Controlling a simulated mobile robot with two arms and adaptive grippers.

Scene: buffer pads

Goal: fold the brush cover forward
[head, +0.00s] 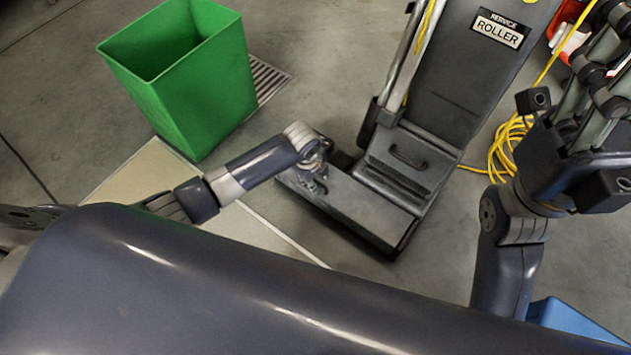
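A dark grey floor machine (465,75) with a "SERVICE ROLLER" label stands upright at the centre right. At its foot is a low, long grey brush housing (365,213) with a flat top. A cover section with a small black handle (408,157) lies just behind it; I cannot tell which piece is the brush cover. My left gripper (318,182) is at the left end of the low housing, close to or touching it; its fingers are too small to read. My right gripper (598,85) is raised at the right edge, away from the housing, and partly cut off.
A green open bin (190,85) stands at the upper left beside a floor grate (268,80). A pale mat (140,175) lies below it. A yellow cable (505,150) is coiled right of the machine. A blue object (565,318) is at the lower right.

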